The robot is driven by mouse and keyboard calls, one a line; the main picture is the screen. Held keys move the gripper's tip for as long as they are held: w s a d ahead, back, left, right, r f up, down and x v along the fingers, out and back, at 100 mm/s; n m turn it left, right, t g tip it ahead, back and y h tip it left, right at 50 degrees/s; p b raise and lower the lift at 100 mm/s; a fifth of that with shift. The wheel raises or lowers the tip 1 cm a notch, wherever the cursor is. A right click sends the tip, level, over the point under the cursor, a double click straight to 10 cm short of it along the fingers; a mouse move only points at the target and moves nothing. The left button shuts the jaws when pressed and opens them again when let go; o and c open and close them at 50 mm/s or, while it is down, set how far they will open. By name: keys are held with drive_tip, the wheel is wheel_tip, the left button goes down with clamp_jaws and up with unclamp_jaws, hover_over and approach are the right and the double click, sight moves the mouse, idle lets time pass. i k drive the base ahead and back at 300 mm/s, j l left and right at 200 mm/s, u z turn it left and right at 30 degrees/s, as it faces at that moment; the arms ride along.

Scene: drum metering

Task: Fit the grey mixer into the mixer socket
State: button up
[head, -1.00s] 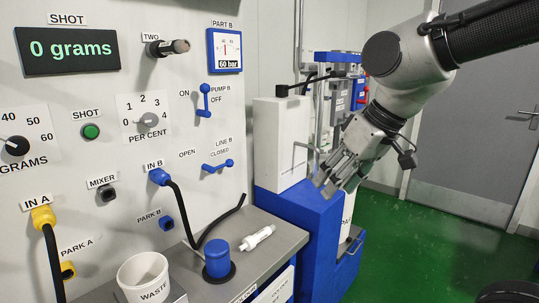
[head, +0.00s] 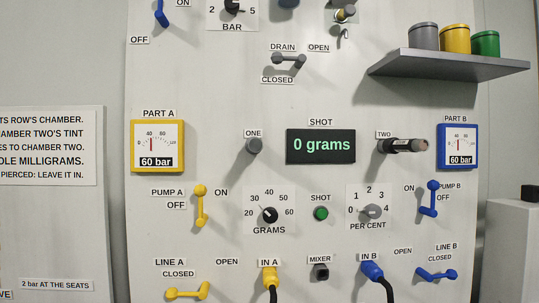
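The mixer socket (head: 321,271) is a small dark fitting on the white panel, under the MIXER label, between the IN A and IN B ports. Nothing is seen plugged into it. No loose grey mixer is in this view; the bench below the panel is out of the picture. My gripper is not in view.
A yellow plug with a black hose (head: 270,276) is at IN A; a blue plug with a black hose (head: 372,272) is at IN B, both close beside the socket. Yellow and blue levers flank them. A grey shelf (head: 447,66) with three tins juts out upper right.

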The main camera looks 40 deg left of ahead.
sight(254, 146)
drive_tip(key=j+u, duration=0.1)
drive_tip(key=u, duration=0.3)
drive_tip(key=k+j+u, duration=0.1)
drive_tip(key=u, duration=0.3)
drive_tip(key=j+u, duration=0.15)
drive_tip(key=u, duration=0.25)
drive_tip(key=j+u, duration=0.1)
drive_tip(key=u, duration=0.3)
drive_tip(key=k+j, duration=0.05)
